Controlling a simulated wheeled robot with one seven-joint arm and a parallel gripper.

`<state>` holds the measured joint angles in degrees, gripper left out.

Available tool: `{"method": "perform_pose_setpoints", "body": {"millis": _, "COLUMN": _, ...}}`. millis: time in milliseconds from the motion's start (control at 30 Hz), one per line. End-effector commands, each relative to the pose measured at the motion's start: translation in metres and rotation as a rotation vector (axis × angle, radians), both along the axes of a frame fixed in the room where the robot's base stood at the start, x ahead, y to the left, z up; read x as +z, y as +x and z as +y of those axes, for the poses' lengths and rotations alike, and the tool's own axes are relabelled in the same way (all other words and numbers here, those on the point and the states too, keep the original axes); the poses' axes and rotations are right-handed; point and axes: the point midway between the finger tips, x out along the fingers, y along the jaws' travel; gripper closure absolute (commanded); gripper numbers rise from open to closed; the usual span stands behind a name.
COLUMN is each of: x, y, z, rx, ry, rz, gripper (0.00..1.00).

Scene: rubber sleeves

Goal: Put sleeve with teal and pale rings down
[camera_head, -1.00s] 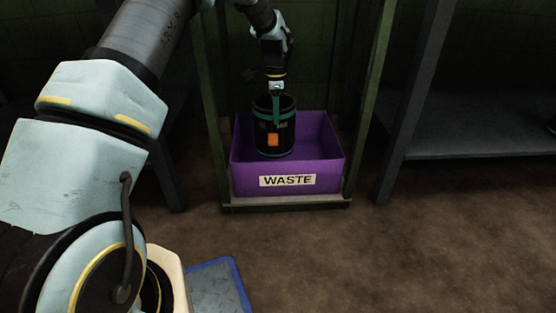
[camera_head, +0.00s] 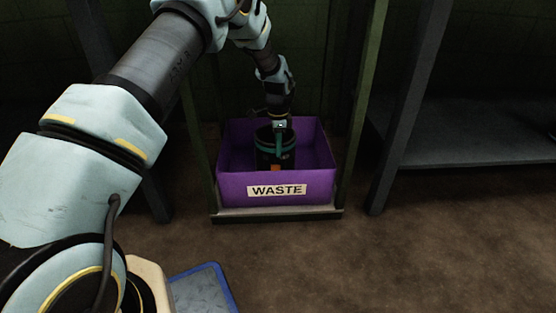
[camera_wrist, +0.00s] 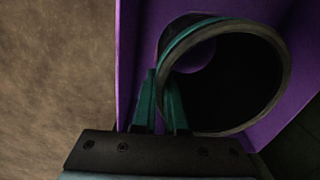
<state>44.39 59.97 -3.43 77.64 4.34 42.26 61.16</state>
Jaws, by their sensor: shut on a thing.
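A dark sleeve (camera_head: 268,150) with a teal ring near its top and an orange patch low on its side is inside the purple waste box (camera_head: 232,186). The box's front wall hides the sleeve's lower end, so I cannot tell whether it touches the floor of the box. My gripper (camera_head: 279,140) reaches down from above and is shut on the sleeve's rim. In the wrist view, the teal fingers of my gripper (camera_wrist: 162,108) pinch the wall of the sleeve (camera_wrist: 283,62), whose round opening faces the camera. No pale ring can be made out.
The box carries a WASTE label (camera_head: 277,190) and stands on a low shelf (camera_head: 280,214) between green posts. A grey shelf (camera_head: 480,148) stands to the right. A blue-edged grey mat (camera_head: 203,290) lies on the brown floor in front.

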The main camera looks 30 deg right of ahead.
Motion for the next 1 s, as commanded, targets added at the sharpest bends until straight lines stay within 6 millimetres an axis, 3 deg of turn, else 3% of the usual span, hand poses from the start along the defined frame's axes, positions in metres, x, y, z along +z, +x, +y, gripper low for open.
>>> {"method": "perform_pose_setpoints", "body": {"millis": 100, "x": -0.023, "y": 0.0, "z": 0.0, "rx": 0.0, "ry": 0.0, "rz": 0.0, "gripper": 1.0}}
{"method": "perform_pose_setpoints", "body": {"millis": 200, "x": -0.034, "y": 0.0, "z": -0.001, "rx": 0.0, "ry": -0.002, "rz": -0.002, "gripper": 1.0}}
{"method": "perform_pose_setpoints", "body": {"millis": 600, "x": -0.036, "y": 0.0, "z": 0.0, "rx": 0.0, "ry": -0.002, "rz": -0.002, "gripper": 1.0}}
{"method": "perform_pose_setpoints", "body": {"millis": 633, "x": -0.038, "y": 0.0, "z": 0.0, "rx": 0.0, "ry": 0.001, "rz": 0.002, "gripper": 0.89}}
{"method": "perform_pose_setpoints", "body": {"millis": 867, "x": -0.038, "y": 0.0, "z": 0.0, "rx": 0.0, "ry": 0.0, "rz": 0.001, "gripper": 0.63}}
{"method": "perform_pose_setpoints", "body": {"millis": 1000, "x": -0.038, "y": 0.0, "z": 0.0, "rx": 0.0, "ry": 0.0, "rz": 0.001, "gripper": 0.6}}
